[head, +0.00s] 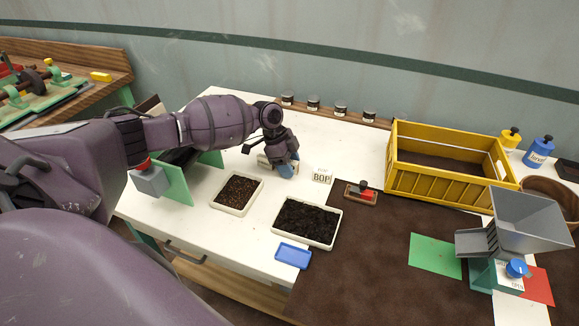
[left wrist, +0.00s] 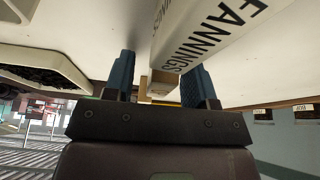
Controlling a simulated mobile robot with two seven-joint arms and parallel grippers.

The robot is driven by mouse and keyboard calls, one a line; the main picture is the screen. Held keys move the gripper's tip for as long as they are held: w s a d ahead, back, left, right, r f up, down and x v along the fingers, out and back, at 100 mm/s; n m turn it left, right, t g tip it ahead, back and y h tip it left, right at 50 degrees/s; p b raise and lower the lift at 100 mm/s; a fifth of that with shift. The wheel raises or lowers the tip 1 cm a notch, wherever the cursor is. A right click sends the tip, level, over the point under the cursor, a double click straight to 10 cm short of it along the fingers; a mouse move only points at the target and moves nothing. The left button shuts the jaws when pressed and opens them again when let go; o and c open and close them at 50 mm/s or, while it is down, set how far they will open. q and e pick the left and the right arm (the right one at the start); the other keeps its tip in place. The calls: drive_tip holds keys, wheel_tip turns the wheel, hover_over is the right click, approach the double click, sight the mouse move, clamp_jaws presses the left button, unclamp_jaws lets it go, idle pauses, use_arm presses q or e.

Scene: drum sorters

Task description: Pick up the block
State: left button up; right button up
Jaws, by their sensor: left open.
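My left gripper (head: 284,166) points down over the white table, with its blue fingers low near the tabletop. It is open; its two fingers also show in the left wrist view (left wrist: 160,82). A pale block lettered FANNINGS (left wrist: 205,32) lies just beyond the fingertips. A small tan wooden piece (left wrist: 158,86) shows between the fingers, with gaps at the sides. In the head view a cream block (head: 263,160) shows partly behind the gripper. Another pale block, lettered BOP (head: 322,175), stands a little to the right. My right gripper is not in view.
Two trays of dark leaf, a smaller one (head: 219,205) and a larger one (head: 281,235), lie in front. A blue dish (head: 293,264) and a red-topped stamp (head: 362,199) are nearby. A yellow crate (head: 430,187) stands right. Several small jars line the back shelf (head: 325,112).

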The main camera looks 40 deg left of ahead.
use_arm(q)
clamp_jaws()
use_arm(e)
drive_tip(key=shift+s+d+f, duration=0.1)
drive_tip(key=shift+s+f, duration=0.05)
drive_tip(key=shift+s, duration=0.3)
use_arm(q)
drive_tip(key=shift+r, duration=0.15)
